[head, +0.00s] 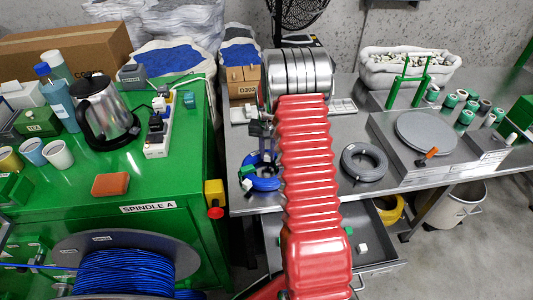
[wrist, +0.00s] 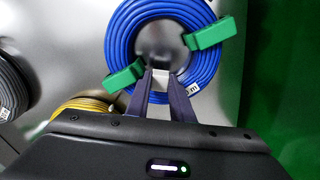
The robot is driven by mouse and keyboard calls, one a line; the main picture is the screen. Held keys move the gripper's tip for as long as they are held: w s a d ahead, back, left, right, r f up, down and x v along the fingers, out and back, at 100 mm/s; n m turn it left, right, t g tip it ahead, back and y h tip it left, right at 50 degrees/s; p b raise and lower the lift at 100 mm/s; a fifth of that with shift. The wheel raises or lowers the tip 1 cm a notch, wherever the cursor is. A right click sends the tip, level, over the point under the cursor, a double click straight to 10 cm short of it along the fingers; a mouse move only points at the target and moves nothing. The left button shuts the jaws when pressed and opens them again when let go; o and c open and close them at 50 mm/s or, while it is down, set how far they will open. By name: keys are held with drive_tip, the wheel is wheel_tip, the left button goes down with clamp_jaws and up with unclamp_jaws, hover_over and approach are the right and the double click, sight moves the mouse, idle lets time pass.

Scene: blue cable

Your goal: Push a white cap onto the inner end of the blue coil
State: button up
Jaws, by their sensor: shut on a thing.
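The blue coil (wrist: 122,48) lies flat on the metal bench, with two green clips (wrist: 210,33) around its ring. In the head view the blue coil (head: 265,183) shows left of my red arm, which may hide part of it. My gripper (wrist: 160,84) points at the near inner edge of the coil in the wrist view. Its dark fingers are shut on a small white cap (wrist: 161,77). The cap is at the coil's opening, close to the inner windings. I cannot tell whether the cap touches the cable, and the inner cable end is not clearly visible.
A grey coil (head: 364,163) lies on the bench to the right. The green spindle cabinet (head: 150,190) stands close on the left.

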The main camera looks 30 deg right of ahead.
drive_tip(key=shift+f, duration=0.35)
idle(1.5)
drive_tip(key=o, duration=0.7)
drive_tip(key=o, duration=0.5)
drive_tip(key=shift+r, duration=0.15)
drive_tip(key=shift+r, duration=3.45)
drive_tip(key=shift+a, duration=0.1)
